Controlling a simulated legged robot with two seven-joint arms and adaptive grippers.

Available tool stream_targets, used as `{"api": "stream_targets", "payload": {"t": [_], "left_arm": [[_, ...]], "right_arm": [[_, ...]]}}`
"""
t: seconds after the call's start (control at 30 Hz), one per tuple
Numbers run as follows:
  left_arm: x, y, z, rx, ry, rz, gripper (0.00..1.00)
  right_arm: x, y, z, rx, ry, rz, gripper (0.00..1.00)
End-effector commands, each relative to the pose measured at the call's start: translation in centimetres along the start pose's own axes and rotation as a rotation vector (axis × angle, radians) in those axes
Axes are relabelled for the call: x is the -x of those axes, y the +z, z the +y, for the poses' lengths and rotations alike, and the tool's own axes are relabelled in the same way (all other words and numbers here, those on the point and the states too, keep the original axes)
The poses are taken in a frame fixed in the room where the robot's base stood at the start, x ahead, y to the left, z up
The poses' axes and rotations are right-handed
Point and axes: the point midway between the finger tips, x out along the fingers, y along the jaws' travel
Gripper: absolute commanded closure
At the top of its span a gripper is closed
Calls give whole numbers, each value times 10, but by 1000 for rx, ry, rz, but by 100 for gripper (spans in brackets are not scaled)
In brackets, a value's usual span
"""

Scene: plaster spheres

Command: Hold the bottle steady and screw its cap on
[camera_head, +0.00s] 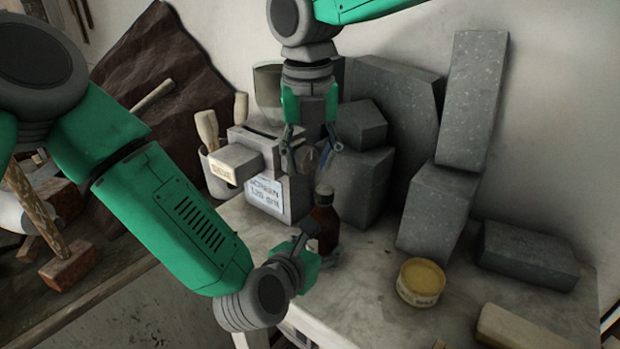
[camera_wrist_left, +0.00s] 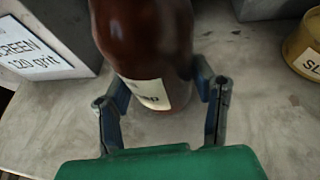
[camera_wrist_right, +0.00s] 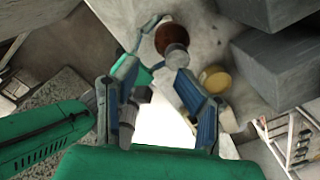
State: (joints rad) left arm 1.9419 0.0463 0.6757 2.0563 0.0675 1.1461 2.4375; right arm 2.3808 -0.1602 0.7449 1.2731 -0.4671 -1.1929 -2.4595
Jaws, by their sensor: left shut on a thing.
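A brown bottle (camera_head: 325,224) stands upright near the front edge of the worktop. A dark grey cap (camera_head: 324,190) shows at its top; how tightly it sits, I cannot tell. My left gripper (camera_head: 312,240) is shut on the bottle's lower body; in the left wrist view the fingers flank the bottle (camera_wrist_left: 150,40), with a pale label partly visible. My right gripper (camera_head: 311,150) points down above the bottle, open and apart from the cap. The right wrist view shows the bottle (camera_wrist_right: 172,36) and the grey cap (camera_wrist_right: 177,56) from above, beyond the fingers.
A yellow-topped tub (camera_head: 421,279) stands right of the bottle. A labelled grey box (camera_head: 268,194) stands behind left. Grey stone blocks (camera_head: 365,190) crowd the back, with another block (camera_head: 528,255) at right. A pale block (camera_head: 520,330) lies front right. The worktop between bottle and tub is clear.

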Motion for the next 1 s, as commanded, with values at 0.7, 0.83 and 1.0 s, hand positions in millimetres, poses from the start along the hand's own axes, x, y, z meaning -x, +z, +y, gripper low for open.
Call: {"api": "stream_targets", "payload": {"t": [0.7,0.83,1.0], "left_arm": [[0,1,-1,0,-1,-2,24],[0,1,-1,0,-1,-1,24],[5,0,0,1,-2,1,24]], "right_arm": [[23,0,0,-1,0,0,63],[23,0,0,-1,0,0,63],[23,1,0,-1,0,0,63]]}}
